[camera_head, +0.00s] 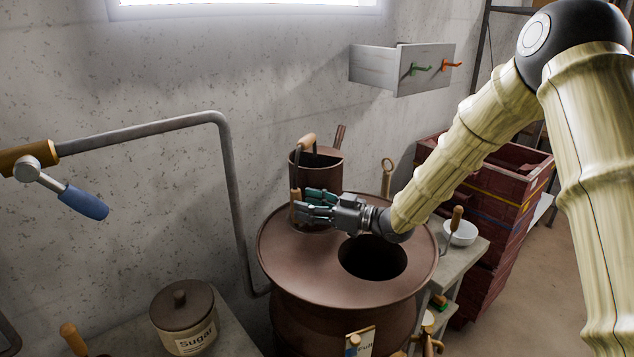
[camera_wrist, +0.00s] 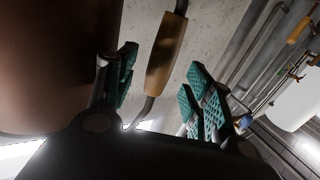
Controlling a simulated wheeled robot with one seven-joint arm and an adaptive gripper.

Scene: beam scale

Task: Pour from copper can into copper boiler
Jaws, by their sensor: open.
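The copper can (camera_head: 318,168) stands upright on the back of the copper boiler's (camera_head: 285,255) lid. It has a wooden grip on top, a spout behind on the right and a wooden handle (camera_head: 296,197) at the front. The boiler's round dark opening (camera_head: 372,260) lies in front of the can, to the right. My gripper (camera_head: 305,206) is open at the can's front, by the handle. In the wrist view the wooden handle (camera_wrist: 166,55) stands between my green-padded fingers (camera_wrist: 160,80), with a gap visible on each side. The can's brown wall (camera_wrist: 50,65) fills the left there.
A grey pipe (camera_head: 225,180) with a blue handle (camera_head: 82,202) runs left of the boiler. A sugar jar (camera_head: 185,318) stands front left. A white bowl (camera_head: 461,233) and red stacked boxes (camera_head: 500,200) are right.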

